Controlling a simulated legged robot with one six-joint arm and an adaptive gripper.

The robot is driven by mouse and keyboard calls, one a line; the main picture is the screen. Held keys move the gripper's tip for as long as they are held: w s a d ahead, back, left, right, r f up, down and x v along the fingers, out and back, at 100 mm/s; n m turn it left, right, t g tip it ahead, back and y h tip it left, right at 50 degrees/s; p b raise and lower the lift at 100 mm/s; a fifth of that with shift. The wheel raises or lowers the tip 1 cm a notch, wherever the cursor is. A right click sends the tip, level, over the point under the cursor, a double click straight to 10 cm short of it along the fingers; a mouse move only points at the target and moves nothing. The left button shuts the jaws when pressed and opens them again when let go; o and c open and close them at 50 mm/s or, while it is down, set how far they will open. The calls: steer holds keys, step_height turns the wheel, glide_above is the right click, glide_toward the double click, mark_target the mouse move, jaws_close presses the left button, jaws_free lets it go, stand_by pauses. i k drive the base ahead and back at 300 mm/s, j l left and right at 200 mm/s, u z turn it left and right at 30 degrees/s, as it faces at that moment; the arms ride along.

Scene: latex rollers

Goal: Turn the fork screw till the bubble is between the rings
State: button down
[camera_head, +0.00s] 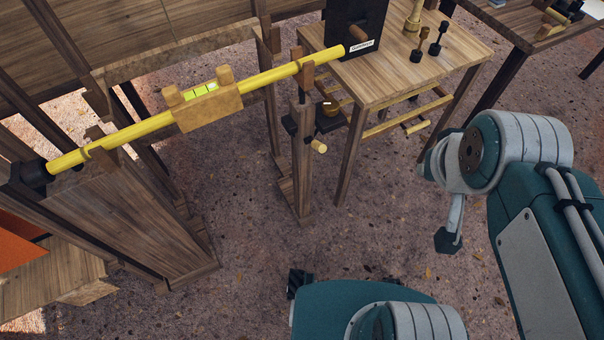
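A yellow roller bar (130,132) runs slantwise from a wooden stand at the left up to a black plate at the right. A wooden level block (208,112) sits on the bar, with a small yellow-green vial (201,91) in its top. The bubble and rings are too small to tell apart. Near its right end the bar rests in a wooden fork (307,73). A thin dark screw (302,95) stands under the fork on a wooden post. My gripper (447,240) seems to be the dark-tipped end below my arm at the right, well apart from the screw; its opening is unclear.
A wooden table (445,50) with the labelled black plate (357,27) and small dark-headed pegs (437,38) stands behind the post. A yellow-ended peg (319,146) and dark knobs stick out from the post. Speckled floor (380,215) between post and arm is clear.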

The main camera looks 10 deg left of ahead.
mark_target(330, 107)
steer(key=u, duration=1.4)
steer(key=i+l+u, duration=0.25)
steer(key=i+l, duration=0.25)
